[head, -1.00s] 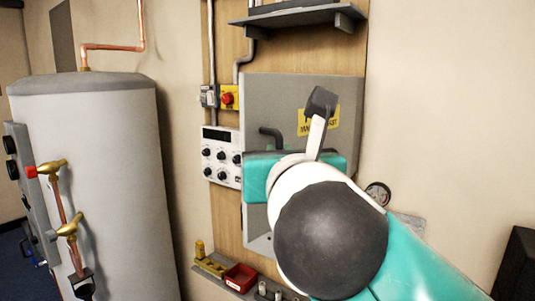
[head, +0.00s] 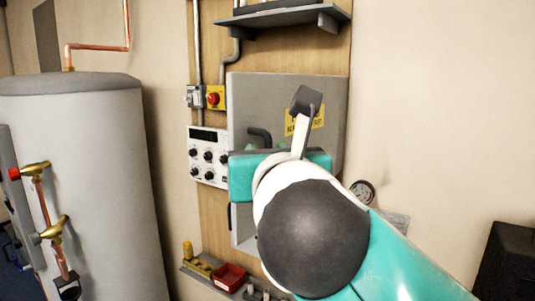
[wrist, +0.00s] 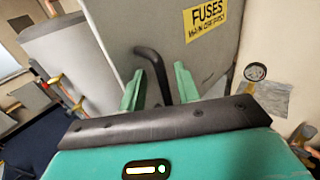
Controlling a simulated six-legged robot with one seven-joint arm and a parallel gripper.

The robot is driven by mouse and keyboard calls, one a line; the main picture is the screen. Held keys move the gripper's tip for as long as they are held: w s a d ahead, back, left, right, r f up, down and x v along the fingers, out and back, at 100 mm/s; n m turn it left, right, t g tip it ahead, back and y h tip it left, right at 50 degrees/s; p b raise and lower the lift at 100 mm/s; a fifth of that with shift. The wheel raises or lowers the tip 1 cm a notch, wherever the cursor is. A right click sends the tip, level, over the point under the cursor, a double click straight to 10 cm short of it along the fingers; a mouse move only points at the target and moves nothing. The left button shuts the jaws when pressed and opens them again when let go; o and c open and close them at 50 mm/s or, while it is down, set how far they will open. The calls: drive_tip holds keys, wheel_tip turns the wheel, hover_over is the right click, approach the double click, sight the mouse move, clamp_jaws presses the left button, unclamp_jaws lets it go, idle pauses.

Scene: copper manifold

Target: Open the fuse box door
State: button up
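The grey fuse box door (head: 260,95) is on the wooden board, with a yellow FUSES label (wrist: 208,18). A bent black handle (head: 259,135) stands out from the door; it also shows in the wrist view (wrist: 152,60). My gripper (wrist: 158,82) has its two teal fingers apart, one on each side of the handle's lower part. I cannot tell whether either finger touches it. In the head view my arm covers the fingers and the lower right of the door. I see no clear gap at the door's edge.
A white control panel (head: 207,157) and a red switch (head: 213,98) are left of the box. A shelf (head: 283,17) is above; a ledge with a red tray (head: 229,277) is below. A gauge (head: 363,191) is on the right. A large tank (head: 85,190) stands at left.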

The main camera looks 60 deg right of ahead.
drive_tip(key=shift+s, duration=0.15)
drive_tip(key=v, duration=1.3)
drive_tip(key=shift+a, duration=0.3)
drive_tip(key=shift+s, duration=0.1)
drive_tip(key=w+a+f+m+g+y, duration=0.1)
drive_tip(key=w+a+f+m+y, duration=0.1)
drive_tip(key=w+f+m+y, duration=0.4)
drive_tip(key=w+a+f+m+g+y, duration=0.1)
drive_tip(key=w+a+f+m+y, duration=0.3)
drive_tip(key=w+f, duration=0.7)
drive_tip(key=w+a+f+m+g+y, duration=0.2)
drive_tip(key=a+f+m, duration=0.1)
drive_tip(key=f+m, duration=0.5)
drive_tip(key=w+a+f+m+g+y, duration=0.1)
drive_tip(key=w+a+f+m+y, duration=0.1)
drive_tip(key=f+m, duration=0.5)
drive_tip(key=shift+a+f+m+g, duration=0.4)
drive_tip(key=shift+a+f, duration=0.5)
